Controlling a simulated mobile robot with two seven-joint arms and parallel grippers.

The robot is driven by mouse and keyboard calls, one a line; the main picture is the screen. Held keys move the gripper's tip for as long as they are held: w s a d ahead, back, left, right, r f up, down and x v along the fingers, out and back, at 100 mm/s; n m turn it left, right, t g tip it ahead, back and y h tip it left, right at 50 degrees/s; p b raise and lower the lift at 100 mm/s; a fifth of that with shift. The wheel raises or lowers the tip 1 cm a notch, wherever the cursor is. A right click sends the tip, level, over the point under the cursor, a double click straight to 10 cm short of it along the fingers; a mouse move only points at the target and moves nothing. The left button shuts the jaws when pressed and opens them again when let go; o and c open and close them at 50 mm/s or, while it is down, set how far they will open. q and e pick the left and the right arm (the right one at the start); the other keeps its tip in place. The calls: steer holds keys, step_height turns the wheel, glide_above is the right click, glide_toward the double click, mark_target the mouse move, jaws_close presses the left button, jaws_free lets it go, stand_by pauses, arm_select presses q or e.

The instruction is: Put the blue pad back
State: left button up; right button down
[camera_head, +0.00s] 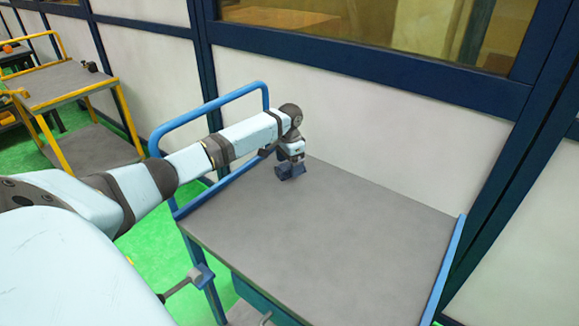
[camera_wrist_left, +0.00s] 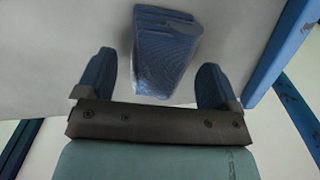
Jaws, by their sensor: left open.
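The blue pad (camera_wrist_left: 166,55) shows in the left wrist view as a blue block with a ribbed face, on the grey top of the cart (camera_head: 330,240). My left gripper (camera_head: 290,172) is over the far left part of that top in the head view. In the left wrist view its two blue fingers (camera_wrist_left: 155,85) are spread, with the pad between and just beyond them. I see a gap on each side of the pad. In the head view the pad cannot be told apart from the dark blue fingers. My right gripper is not in view.
The cart has a blue rail (camera_head: 215,105) on its left and a blue edge (camera_head: 448,262) on its right. A white wall panel (camera_head: 350,115) stands behind it. A yellow-framed cart (camera_head: 65,85) is at the far left. The middle and right of the grey top are clear.

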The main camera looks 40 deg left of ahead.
mark_target(289, 165)
arm_select(q)
step_height(289, 165, up, 11)
steer(key=shift+p, duration=0.35)
steer(key=shift+f, duration=0.15)
stand_by(0.3)
